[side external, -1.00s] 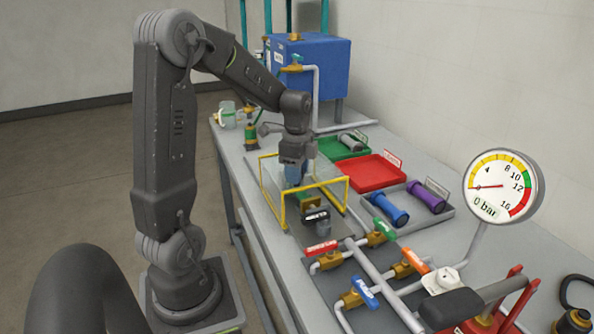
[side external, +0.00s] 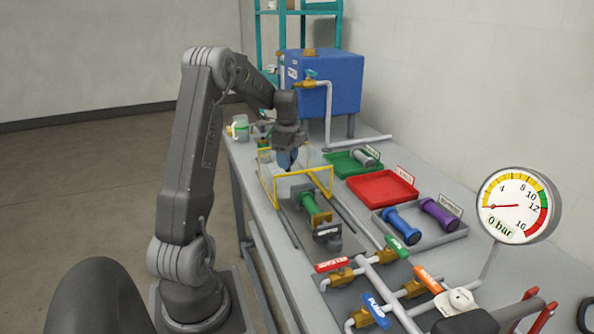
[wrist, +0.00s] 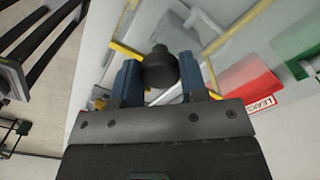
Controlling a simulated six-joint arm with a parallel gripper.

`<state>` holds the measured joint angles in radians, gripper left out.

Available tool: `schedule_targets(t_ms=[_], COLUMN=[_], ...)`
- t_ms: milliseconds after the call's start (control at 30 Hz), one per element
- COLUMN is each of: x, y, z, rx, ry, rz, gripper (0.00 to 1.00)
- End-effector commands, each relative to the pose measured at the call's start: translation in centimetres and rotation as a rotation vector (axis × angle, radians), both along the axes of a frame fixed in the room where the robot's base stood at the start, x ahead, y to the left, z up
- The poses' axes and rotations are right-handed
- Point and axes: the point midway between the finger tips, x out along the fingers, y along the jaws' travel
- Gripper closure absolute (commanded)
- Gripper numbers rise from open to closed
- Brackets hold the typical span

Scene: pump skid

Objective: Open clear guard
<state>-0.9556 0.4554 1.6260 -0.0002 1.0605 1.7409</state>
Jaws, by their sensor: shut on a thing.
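The clear guard with yellow edges (side external: 331,182) stands on the bench over the far part of a dark rail base. In the wrist view its yellow edge (wrist: 228,35) shows beside a dark round knob (wrist: 160,68). My gripper (side external: 287,163) is above the guard, pointing down. In the wrist view the blue fingers of my gripper (wrist: 160,80) are shut on the knob, one on each side.
A red tray (side external: 382,187) and a green tray (side external: 350,163) lie right of the guard. A grey tray holds a blue (side external: 402,225) and a purple cylinder (side external: 440,214). Pipes with coloured valve handles (side external: 397,247) fill the front. A blue tank (side external: 335,82) stands behind.

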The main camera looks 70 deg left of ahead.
Motion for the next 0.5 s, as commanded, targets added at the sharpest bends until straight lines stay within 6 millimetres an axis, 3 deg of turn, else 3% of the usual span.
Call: schedule_targets(t_ms=[33, 200, 500], x=[0.0, 0.0, 0.0], y=[1.3, 4.0, 5.6], z=[-0.1, -0.1, 0.0], rx=[0.001, 0.000, 0.001], ry=[-0.001, 0.000, 0.000], rz=[0.004, 0.002, 0.000], gripper=[1.00, 1.00, 1.00])
